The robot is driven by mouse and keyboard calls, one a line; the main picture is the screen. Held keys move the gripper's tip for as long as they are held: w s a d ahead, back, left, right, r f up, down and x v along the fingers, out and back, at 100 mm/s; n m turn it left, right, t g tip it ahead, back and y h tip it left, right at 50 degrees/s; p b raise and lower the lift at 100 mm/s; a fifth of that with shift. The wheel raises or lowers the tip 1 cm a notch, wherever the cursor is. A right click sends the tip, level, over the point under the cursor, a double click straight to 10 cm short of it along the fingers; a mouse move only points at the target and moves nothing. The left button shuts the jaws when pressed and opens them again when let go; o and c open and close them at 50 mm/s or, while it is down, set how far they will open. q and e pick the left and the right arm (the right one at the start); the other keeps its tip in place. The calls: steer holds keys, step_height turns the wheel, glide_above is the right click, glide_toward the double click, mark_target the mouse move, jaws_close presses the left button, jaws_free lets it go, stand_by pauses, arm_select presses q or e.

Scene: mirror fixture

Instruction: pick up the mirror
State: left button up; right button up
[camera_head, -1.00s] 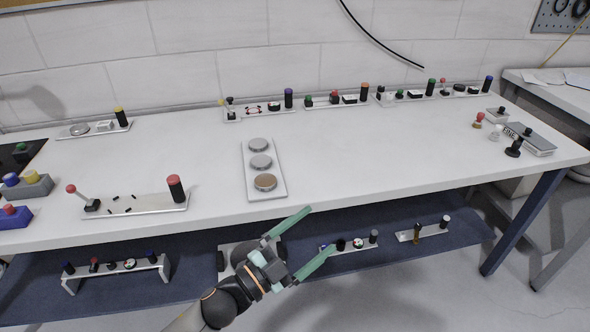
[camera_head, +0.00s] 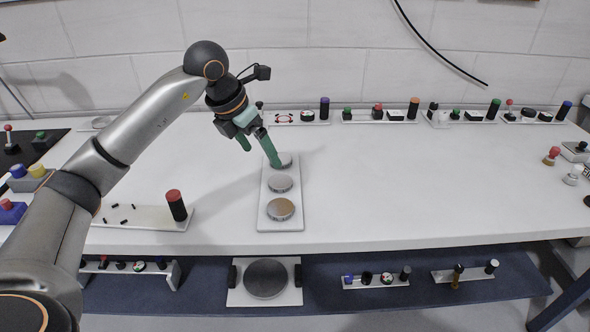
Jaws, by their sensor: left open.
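A white plate (camera_head: 264,200) on the table bears three round metal-rimmed discs in a row. The near disc (camera_head: 280,209) looks brownish, the middle disc (camera_head: 280,183) is silver-grey, and the far disc (camera_head: 287,160) is partly hidden behind a finger of mine. I cannot tell for sure which disc is the mirror. My left gripper (camera_head: 259,154) has green fingers, spread apart and empty, pointing down at the far end of the plate. One finger overlaps the far disc in the picture; I cannot tell whether it touches. My right gripper is not in view.
A tray with a red-topped black cylinder (camera_head: 176,205) stands left of the plate. Several small fixtures (camera_head: 378,115) line the back edge by the wall. A lower shelf holds a big grey disc (camera_head: 266,278).

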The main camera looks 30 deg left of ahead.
arm_select(q)
glide_toward(280, 181)
step_height(280, 181, down, 2)
steer(key=shift+w+f+b, duration=0.1)
steer(key=shift+b, duration=0.35)
steer(key=shift+w+b+x, duration=0.1)
steer(key=shift+b+x, duration=0.1)
steer(key=shift+x, duration=1.3)
steer(key=shift+w+b+x, duration=0.15)
steer(key=shift+x, duration=1.35)
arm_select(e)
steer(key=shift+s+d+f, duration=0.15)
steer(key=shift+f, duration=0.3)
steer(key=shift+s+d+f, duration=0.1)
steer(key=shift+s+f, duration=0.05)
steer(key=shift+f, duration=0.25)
arm_select(q)
steer(key=shift+c, duration=0.2)
steer(key=shift+r, duration=0.2)
steer(key=c, duration=1.4)
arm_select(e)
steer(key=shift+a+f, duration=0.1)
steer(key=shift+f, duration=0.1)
